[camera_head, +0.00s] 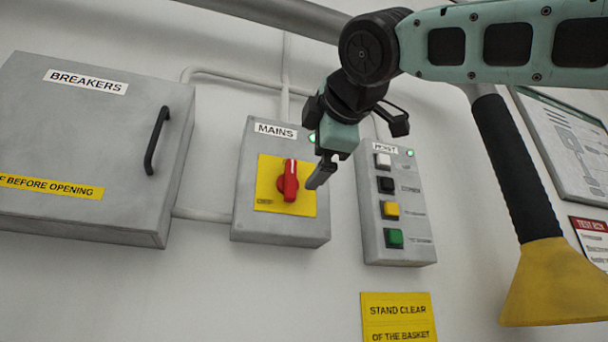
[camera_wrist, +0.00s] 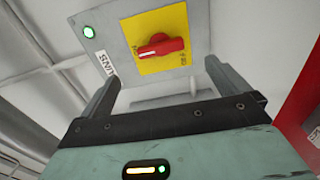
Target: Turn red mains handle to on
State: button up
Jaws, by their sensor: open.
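The red mains handle (camera_head: 288,181) sits on a yellow plate (camera_head: 268,203) on the grey box labelled MAINS (camera_head: 247,226). In the head view the handle stands about upright. A green lamp on the mains box is lit and shows in the wrist view (camera_wrist: 89,32). My gripper (camera_head: 322,177) is just right of the handle in the head view, in front of the box. In the wrist view the handle (camera_wrist: 160,46) lies beyond my two fingers (camera_wrist: 171,85), which are spread apart with nothing between them. The fingers look clear of the handle.
The grey breakers box (camera_head: 85,140) with a black pull handle is on the wall at left. The hoist box (camera_head: 395,220) with several coloured buttons is close on the right. A yellow cone-shaped thing (camera_head: 552,285) hangs at far right. A yellow sign (camera_head: 398,318) is below.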

jog(key=b+v, duration=0.1)
jog(key=v, duration=0.6)
dwell(0.4)
jog(key=w+a+f+m+g, duration=0.1)
jog(key=a+f+g, duration=0.15)
jog(key=f, duration=0.95)
jog(key=w+a+f+m+g+h, duration=0.1)
jog(key=f+g, duration=0.3)
jog(key=f, duration=0.8)
jog(key=w+a+f+m+g, duration=0.1)
jog(key=a+f+m+g, duration=0.15)
jog(key=f, duration=0.95)
jog(key=s+d+f+m+g+h, duration=0.1)
jog(key=s+d+f+m+g, duration=0.1)
jog(key=f, duration=0.8)
jog(key=s+d+f+m+g+h, duration=0.1)
jog(key=s+d+f+m+g, duration=0.2)
jog(key=s+d+f, duration=0.4)
jog(key=s+d+f+m+g+h, duration=0.1)
jog(key=s+d+f+m+g, duration=0.2)
jog(key=f, duration=1.1)
jog(key=s+d, duration=0.2)
jog(key=s, duration=0.2)
jog(key=shift+m, duration=0.35)
jog(key=shift+d, duration=0.1)
